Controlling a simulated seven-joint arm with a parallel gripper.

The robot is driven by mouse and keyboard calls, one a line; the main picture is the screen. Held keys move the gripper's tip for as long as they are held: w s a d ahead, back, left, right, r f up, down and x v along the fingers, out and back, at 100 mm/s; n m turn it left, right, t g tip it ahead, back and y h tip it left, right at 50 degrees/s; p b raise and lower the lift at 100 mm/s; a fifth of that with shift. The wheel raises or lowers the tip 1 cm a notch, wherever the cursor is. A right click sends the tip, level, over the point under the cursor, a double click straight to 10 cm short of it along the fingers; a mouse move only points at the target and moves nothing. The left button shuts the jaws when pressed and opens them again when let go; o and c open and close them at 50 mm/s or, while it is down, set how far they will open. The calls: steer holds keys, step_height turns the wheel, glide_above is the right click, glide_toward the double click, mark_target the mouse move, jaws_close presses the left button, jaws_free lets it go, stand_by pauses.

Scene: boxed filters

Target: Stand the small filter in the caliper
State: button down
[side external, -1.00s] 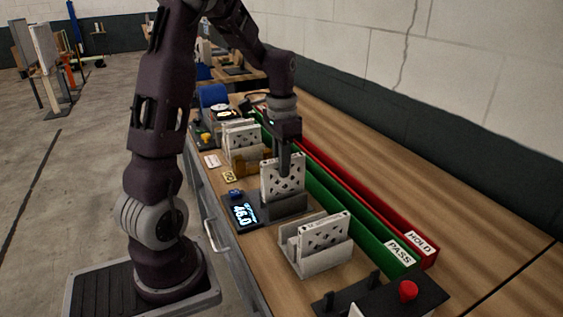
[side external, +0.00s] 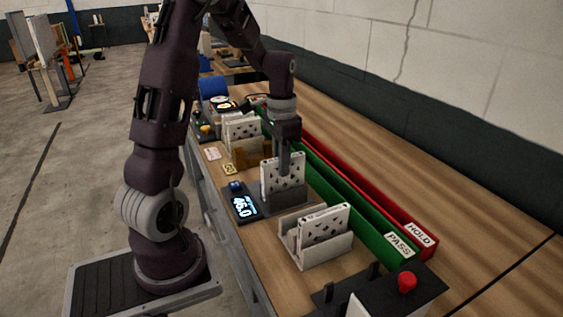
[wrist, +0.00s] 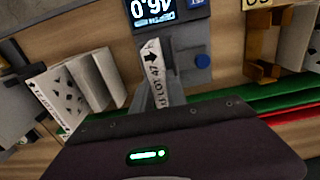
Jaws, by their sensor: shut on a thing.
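My gripper (side external: 284,170) is shut on a white filter (side external: 273,182) with dark cut-outs and points down over the caliper. The filter stands upright in the dark grey caliper (side external: 297,198), between its walls. Whether its bottom edge rests on the caliper's floor is hidden. The caliper's display (side external: 244,206) reads 46.0. In the wrist view the filter's narrow edge (wrist: 153,62) shows an arrow and lot lettering, with the display (wrist: 153,10) beyond it.
A grey rack (side external: 318,250) with a white filter stands nearer the camera. Other white filters (side external: 240,130) stand farther back beside a brown wooden holder (side external: 252,156). Green PASS (side external: 350,207) and red HOLD (side external: 385,205) channels run along the right. A red button (side external: 407,282) sits on a dark box in front.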

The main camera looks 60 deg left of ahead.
steer(key=shift+f, duration=0.2)
steer(key=shift+f, duration=0.8)
steer(key=c, duration=1.3)
jaws_free()
steer(key=shift+o, duration=0.2)
